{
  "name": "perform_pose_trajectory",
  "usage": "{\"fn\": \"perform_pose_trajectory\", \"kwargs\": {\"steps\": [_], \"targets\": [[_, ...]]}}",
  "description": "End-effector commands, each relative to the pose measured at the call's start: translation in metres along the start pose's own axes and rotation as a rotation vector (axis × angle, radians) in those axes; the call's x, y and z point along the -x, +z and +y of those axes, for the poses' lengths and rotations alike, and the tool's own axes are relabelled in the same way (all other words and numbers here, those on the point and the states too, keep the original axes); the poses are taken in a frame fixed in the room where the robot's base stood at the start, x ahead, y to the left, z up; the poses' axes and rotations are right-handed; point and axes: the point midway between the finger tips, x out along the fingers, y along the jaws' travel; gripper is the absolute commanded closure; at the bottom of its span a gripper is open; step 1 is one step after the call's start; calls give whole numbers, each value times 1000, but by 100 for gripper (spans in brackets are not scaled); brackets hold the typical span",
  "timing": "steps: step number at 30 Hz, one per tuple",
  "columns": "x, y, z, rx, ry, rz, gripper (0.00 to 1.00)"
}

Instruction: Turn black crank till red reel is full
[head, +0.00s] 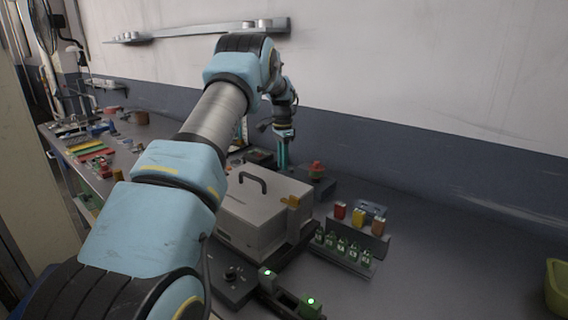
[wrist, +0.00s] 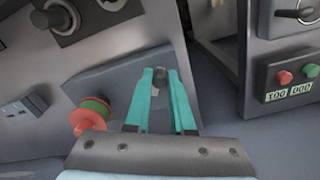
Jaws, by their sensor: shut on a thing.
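My gripper (head: 282,152) reaches down behind the grey lidded box in the head view. The rest of the crank is mostly hidden between the fingers. The red reel (wrist: 88,115) sits left of the fingers, on the same dark grey base (wrist: 112,82). It has red ends and a green band around its middle. The reel also shows in the head view (head: 317,168), just right of my gripper. How full it is cannot be told.
The grey box (head: 265,205) with a black handle stands in front of my gripper. A rack with coloured blocks (head: 358,217) stands to its right. A panel with red and green buttons (wrist: 298,77) is at the wrist view's right. The bench's right side is mostly clear.

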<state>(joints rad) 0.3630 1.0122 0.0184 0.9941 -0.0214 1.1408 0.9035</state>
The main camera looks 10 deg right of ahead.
Motion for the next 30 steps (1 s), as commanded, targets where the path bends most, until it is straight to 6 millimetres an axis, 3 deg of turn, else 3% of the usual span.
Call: {"fn": "perform_pose_trajectory", "kwargs": {"steps": [18,30], "targets": [[2,-9,-17,-573,-1,-1,100],[1,-16,-22,-817,-2,-3,100]]}}
